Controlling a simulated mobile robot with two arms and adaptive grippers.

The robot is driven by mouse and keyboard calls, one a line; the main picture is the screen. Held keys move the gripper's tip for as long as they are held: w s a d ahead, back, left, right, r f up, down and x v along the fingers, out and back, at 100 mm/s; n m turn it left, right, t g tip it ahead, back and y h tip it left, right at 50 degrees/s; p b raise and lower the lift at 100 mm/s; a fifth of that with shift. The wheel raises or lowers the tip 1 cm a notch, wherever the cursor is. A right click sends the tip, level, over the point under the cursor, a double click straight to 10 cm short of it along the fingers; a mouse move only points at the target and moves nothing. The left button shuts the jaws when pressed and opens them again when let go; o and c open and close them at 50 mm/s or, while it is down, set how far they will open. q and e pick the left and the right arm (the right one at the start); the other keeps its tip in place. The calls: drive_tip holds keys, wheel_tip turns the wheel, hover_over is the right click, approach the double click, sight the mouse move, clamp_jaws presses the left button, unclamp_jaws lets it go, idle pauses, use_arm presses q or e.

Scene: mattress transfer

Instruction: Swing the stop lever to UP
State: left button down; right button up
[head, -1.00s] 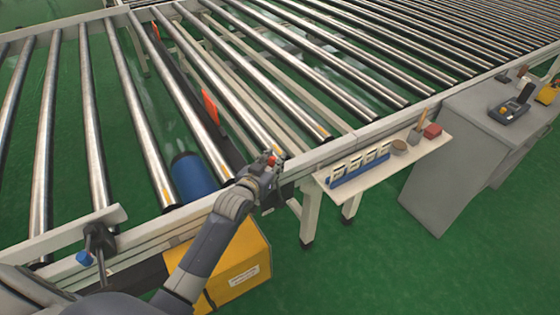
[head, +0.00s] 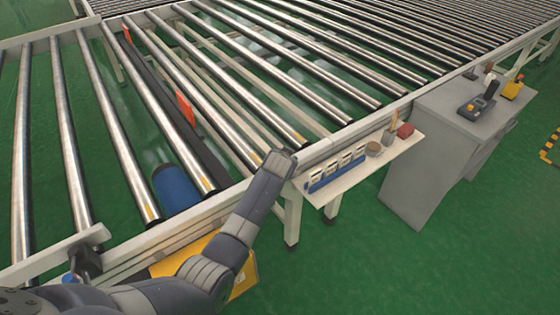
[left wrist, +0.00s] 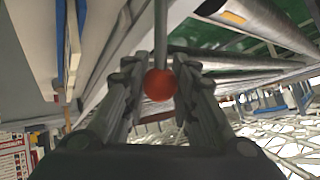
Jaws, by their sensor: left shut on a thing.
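The stop lever shows in the left wrist view as a thin grey rod (left wrist: 161,35) ending in a red ball knob (left wrist: 159,84). My left gripper (left wrist: 160,76) is shut on the lever, with a finger on each side of the knob. In the head view my left arm reaches to the conveyor's near side rail, and its wrist covers the lever and the fingertips. Two orange-red plates (head: 185,108) (head: 127,34) stand along a dark bar between the rollers. The UP marking cannot be made out. My right gripper is not in view.
A white shelf (head: 378,158) with a blue rack (head: 336,172), a brush and small items sits just right of my wrist. A grey cabinet (head: 420,180) stands beyond it. A yellow box (head: 190,258) is below my arm.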

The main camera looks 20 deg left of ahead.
use_arm(q)
drive_tip(key=shift+w+d+r, duration=0.1)
drive_tip(key=shift+d, duration=0.05)
idle(0.3)
drive_tip(key=c, duration=1.5)
unclamp_jaws()
drive_tip(key=shift+c, duration=0.2)
drive_tip(key=shift+o, duration=1.3)
drive_tip(key=v, duration=1.1)
drive_tip(key=shift+s+d+r, duration=0.15)
drive_tip(key=shift+s+r, duration=0.1)
drive_tip(key=shift+s, duration=0.05)
